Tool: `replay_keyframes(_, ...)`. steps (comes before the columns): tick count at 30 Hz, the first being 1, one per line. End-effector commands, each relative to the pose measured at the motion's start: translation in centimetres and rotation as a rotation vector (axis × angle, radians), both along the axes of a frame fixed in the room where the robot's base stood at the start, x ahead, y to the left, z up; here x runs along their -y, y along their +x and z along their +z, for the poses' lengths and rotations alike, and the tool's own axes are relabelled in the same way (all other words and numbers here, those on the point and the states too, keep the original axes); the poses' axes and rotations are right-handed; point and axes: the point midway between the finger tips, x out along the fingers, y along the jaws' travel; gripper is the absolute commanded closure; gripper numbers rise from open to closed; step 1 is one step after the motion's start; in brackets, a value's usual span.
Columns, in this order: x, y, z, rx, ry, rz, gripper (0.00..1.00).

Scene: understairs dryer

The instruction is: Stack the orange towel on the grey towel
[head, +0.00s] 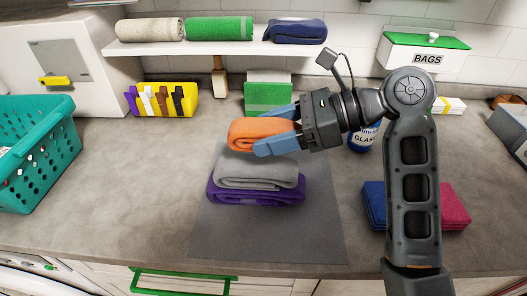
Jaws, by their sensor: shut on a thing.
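The orange towel (256,132) is folded and held between the blue fingers of my gripper (276,132), which is shut on its right side. It appears at the back edge of the grey towel (250,172), slightly left of that towel's middle; whether the two touch I cannot tell. The grey towel is folded and lies on a folded purple towel (255,194). This pile rests on a dark grey mat (290,240) on the counter. The arm comes in from the right.
A white shelf (215,47) with rolled and folded towels runs behind. A green-fronted box (268,92) and a yellow bin (166,104) stand at the back. A teal basket (30,150) is left. Blue (374,205) and pink (455,207) cloths lie right.

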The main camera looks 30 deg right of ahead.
Motion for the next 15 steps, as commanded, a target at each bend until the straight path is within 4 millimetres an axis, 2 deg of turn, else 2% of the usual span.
replay_keyframes(3, -1.0, 0.9, -0.8, 0.000, 0.002, 0.001, 0.67)
replay_keyframes(8, -1.3, 1.3, -1.4, -0.001, 0.001, 0.000, 0.67)
replay_keyframes(15, -1.3, 1.2, -4.5, -0.003, 0.002, -0.002, 0.67)
